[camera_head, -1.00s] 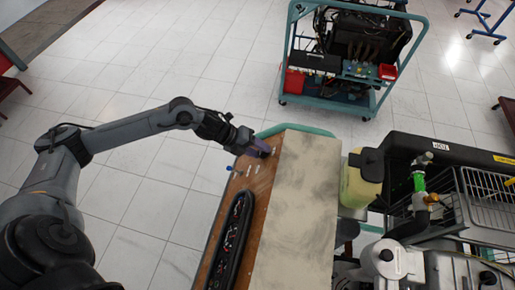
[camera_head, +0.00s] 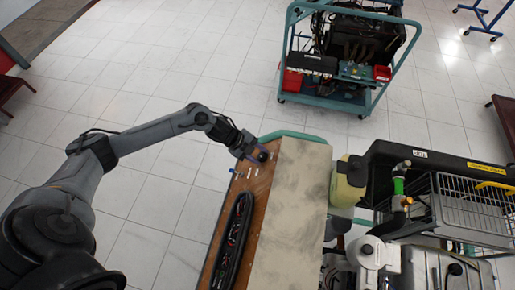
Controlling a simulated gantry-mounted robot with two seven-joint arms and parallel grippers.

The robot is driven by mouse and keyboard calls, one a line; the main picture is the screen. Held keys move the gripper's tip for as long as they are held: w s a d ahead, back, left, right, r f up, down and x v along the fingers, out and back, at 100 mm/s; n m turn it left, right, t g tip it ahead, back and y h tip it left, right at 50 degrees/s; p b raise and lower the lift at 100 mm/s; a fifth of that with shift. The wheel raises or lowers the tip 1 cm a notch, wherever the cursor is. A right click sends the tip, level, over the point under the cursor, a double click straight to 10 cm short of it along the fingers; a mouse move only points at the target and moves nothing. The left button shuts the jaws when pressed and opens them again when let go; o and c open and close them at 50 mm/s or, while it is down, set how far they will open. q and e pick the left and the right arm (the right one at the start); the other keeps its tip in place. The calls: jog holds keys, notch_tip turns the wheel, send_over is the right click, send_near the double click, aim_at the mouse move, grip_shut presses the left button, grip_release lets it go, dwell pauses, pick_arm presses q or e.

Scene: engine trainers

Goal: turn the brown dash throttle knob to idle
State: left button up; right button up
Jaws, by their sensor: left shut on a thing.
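The brown dash panel (camera_head: 232,187) runs along the left side of the engine trainer, with small white labels near its far end. A dark round knob (camera_head: 263,157) shows at that far end, small and partly covered by the gripper. My left gripper (camera_head: 257,154) reaches it from the left and is shut on it. The fingertips are too small to show the grip in detail, and I cannot read the knob's setting. My right gripper is not in view.
A black instrument strip (camera_head: 233,240) sits lower on the panel. A small blue part (camera_head: 232,171) sticks out at its left edge. A pale flat top (camera_head: 290,205) lies to the right. A teal-framed trainer (camera_head: 345,98) stands beyond on open tiled floor.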

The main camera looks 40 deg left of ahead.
pick_arm(q)
jog(key=n+p, duration=0.2)
jog(key=n+g+p, duration=0.1)
jog(key=n, duration=0.1)
jog(key=shift+w+r+p, duration=0.1)
jog(key=shift+r+p, duration=0.15)
jog(key=shift+p, duration=0.15)
jog(key=shift+f+n+g+p, duration=0.15)
jog(key=shift+n+g+p, duration=0.15)
jog(key=shift+n+p, duration=0.9)
jog(key=shift+n, duration=0.4)
jog(key=shift+f, duration=0.1)
jog(key=o, duration=1.1)
jog(key=shift+c, duration=0.2)
jog(key=shift+a, duration=0.15)
jog(key=b+v, duration=0.1)
jog(key=v, duration=0.9)
jog(key=shift+a+r, duration=0.25)
